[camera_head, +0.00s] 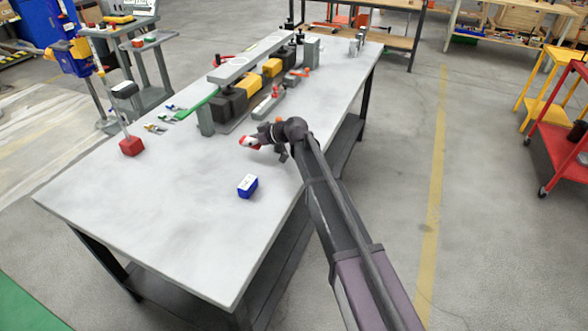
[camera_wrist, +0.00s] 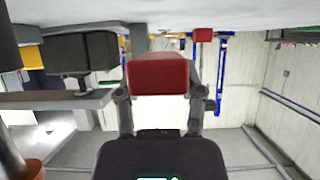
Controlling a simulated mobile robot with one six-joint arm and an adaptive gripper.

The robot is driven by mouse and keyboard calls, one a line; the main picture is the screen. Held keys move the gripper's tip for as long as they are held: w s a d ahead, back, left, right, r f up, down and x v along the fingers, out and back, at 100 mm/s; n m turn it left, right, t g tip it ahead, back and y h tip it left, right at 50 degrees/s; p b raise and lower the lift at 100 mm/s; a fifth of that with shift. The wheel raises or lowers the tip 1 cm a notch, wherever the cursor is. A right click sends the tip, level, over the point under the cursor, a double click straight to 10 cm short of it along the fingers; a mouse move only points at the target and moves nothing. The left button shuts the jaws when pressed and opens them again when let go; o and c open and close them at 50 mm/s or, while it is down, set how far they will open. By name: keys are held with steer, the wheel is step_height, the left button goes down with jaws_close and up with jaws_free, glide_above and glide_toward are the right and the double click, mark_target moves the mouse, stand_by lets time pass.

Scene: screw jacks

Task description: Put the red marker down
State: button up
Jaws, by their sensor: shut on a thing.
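The red marker (camera_wrist: 158,76) is a block that sits between the two fingers of my gripper (camera_wrist: 160,98) in the wrist view. My gripper (camera_head: 262,139) is shut on it, over the middle of the table. In the head view the marker (camera_head: 246,141) shows as a small red and white piece at the gripper's tip. How far it is above the tabletop I cannot tell. A second red block (camera_head: 131,146) stands at the table's left edge; a red block (camera_wrist: 203,34) also shows behind the held one in the wrist view.
The grey table (camera_head: 150,200) has free room at its front and left. A blue block (camera_head: 247,186) with a white top stands in front of my gripper. Black and yellow jack parts (camera_head: 232,103), a raised beam (camera_head: 250,60) and small tools (camera_head: 165,118) lie behind.

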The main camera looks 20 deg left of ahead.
steer(key=d, duration=0.5)
steer(key=s+d+f+b, duration=0.1)
steer(key=d, duration=0.9)
steer(key=shift+s+d+f, duration=0.2)
steer(key=shift+s+d, duration=0.1)
steer(key=shift+d, duration=0.05)
steer(key=shift+f+b, duration=0.15)
steer(key=shift+b, duration=0.25)
steer(key=shift+f+b, duration=1.65)
steer(key=shift+f, duration=0.1)
steer(key=o, duration=1.2)
